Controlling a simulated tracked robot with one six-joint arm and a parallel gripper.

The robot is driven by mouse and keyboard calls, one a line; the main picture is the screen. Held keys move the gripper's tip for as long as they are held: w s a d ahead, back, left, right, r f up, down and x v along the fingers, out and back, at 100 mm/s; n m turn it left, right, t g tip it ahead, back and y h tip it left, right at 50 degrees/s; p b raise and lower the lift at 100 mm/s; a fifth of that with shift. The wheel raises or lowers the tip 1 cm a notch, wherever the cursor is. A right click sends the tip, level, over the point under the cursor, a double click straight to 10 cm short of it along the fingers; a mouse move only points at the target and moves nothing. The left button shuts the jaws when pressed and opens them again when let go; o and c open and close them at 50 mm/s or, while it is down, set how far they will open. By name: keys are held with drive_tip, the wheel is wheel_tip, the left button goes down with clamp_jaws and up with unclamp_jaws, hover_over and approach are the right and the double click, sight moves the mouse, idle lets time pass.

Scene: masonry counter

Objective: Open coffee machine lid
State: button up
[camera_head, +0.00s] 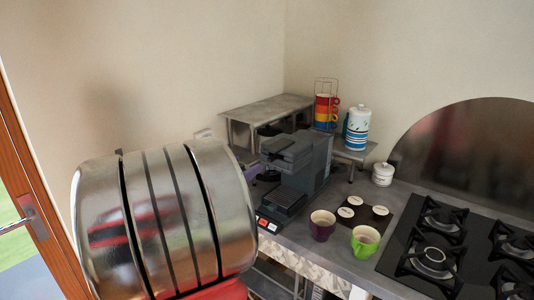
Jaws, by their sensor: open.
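The dark grey coffee machine (316,160) stands on the counter near the wall corner, in the middle of the head view. Its blocky top part (287,146) juts forward over a flat drip tray (275,201). The lid on top looks down, though its seam is too small to make out. The machine's lower left side is partly hidden. My gripper is not in view.
A purple cup (322,225) and a green cup (365,241) stand right of the machine, near a dark mat with small white pots (355,201). A gas hob (433,250) is further right. A low shelf (270,108), stacked colored cups (327,107) and a striped canister (357,128) are behind.

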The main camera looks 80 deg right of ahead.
sight(269, 151)
drive_tip(key=x, duration=1.1)
drive_tip(key=shift+s+d, duration=0.15)
drive_tip(key=shift+d, duration=0.1)
clamp_jaws()
idle(0.4)
